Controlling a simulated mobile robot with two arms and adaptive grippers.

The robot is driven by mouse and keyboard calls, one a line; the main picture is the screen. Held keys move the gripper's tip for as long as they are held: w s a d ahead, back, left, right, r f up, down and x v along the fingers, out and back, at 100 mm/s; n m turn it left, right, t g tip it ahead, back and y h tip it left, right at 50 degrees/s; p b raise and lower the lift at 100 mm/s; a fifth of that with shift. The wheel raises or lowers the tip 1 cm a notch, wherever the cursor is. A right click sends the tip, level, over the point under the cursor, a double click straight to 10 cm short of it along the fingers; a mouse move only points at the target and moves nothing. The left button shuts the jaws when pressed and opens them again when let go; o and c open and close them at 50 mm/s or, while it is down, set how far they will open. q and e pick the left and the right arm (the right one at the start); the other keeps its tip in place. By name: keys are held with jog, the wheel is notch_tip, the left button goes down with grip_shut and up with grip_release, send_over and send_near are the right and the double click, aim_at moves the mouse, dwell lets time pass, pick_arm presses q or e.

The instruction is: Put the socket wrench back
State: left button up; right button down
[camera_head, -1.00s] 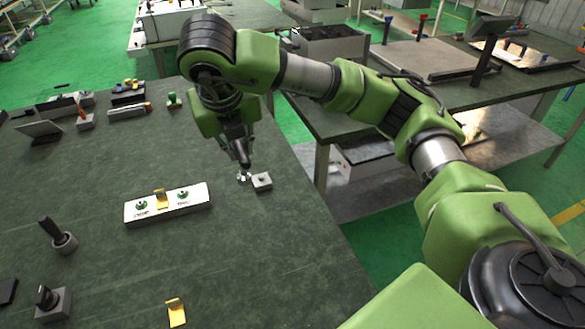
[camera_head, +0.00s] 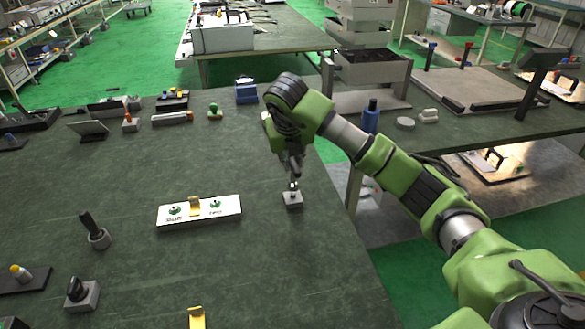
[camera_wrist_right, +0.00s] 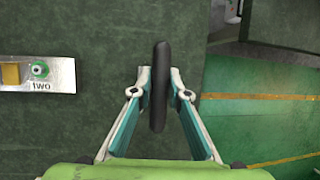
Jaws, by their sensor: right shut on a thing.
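The socket wrench shows in the right wrist view as a long black handle (camera_wrist_right: 160,60), seen end-on to its length between my fingers. My right gripper (camera_head: 294,170) is shut on it; in the right wrist view the fingertips (camera_wrist_right: 160,88) press it from both sides. In the head view the wrench's silver lower end (camera_head: 294,186) points down right over a small grey block (camera_head: 292,201) near the table's right edge. Whether it touches or sits in the block I cannot tell. My left gripper is not in view.
A white panel (camera_head: 228,209) with green knobs and a yellow tab lies left of the block. A holder with a black handle (camera_head: 96,230) and a grey block with a black knob (camera_head: 82,294) stand further left. The table between them is clear.

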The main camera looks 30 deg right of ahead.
notch_tip(320, 180, down, 2)
jog(key=shift+f+p, duration=0.25)
jog(key=shift+p, duration=0.3)
jog(key=shift+f, duration=0.25)
jog(key=shift+f, duration=0.25)
jog(key=c, duration=1.9)
grip_release()
jog(key=shift+r, duration=0.1)
